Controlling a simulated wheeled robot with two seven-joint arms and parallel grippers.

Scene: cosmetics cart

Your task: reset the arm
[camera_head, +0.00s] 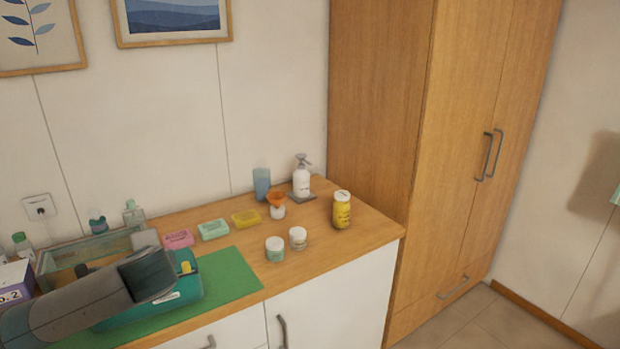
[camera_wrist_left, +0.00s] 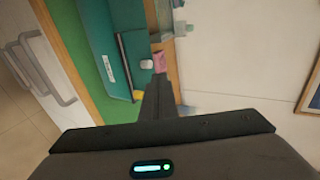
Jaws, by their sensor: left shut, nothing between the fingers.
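My left arm (camera_head: 75,305) reaches in from the lower left in the head view, over the green mat and teal case on the counter. My left gripper (camera_wrist_left: 159,82) shows in the wrist view with its dark fingers together and nothing between them. The fingers point toward the teal case (camera_wrist_left: 105,45) and a pink soap bar (camera_wrist_left: 160,62); I cannot tell the height between them. In the head view my arm hides part of the teal case (camera_head: 190,293). My right gripper is in neither view.
Soap bars (camera_head: 213,229), two small jars (camera_head: 275,249), a yellow bottle (camera_head: 341,209) and a white pump bottle (camera_head: 302,178) stand on the wooden counter (camera_head: 340,250). A clear bin (camera_head: 85,252) is behind my arm. A tall wardrobe (camera_head: 450,130) stands right. The counter's front right is bare.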

